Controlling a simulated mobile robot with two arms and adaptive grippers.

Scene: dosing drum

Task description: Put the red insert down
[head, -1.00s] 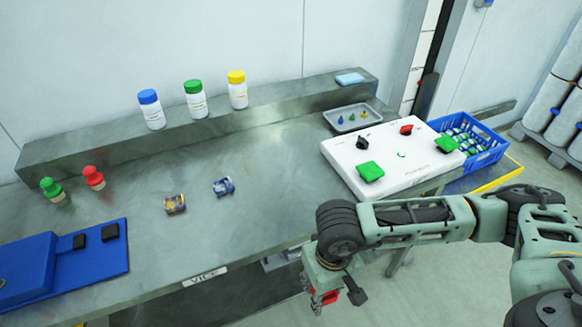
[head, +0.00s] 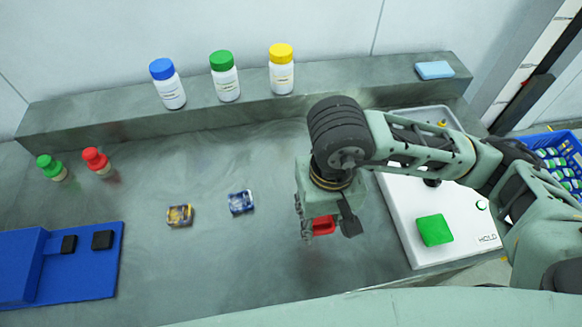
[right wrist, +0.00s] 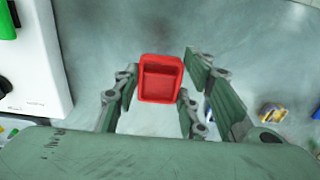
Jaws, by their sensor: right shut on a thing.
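The red insert (head: 323,227) is held in my right gripper (head: 326,220), over the bench top to the left of the white box. In the right wrist view, the red insert (right wrist: 160,80) looks like a small open-topped cup between the two fingers of the right gripper (right wrist: 160,92). The fingers are shut on it. Its underside is hidden, and I cannot tell how far it is above the bench. My left gripper is not in view.
The white box (head: 462,248) with a green button (head: 434,230) stands to the right. Bottles (head: 226,78) line the back ledge. A blue fixture (head: 85,285) lies far left. Bare bench lies between.

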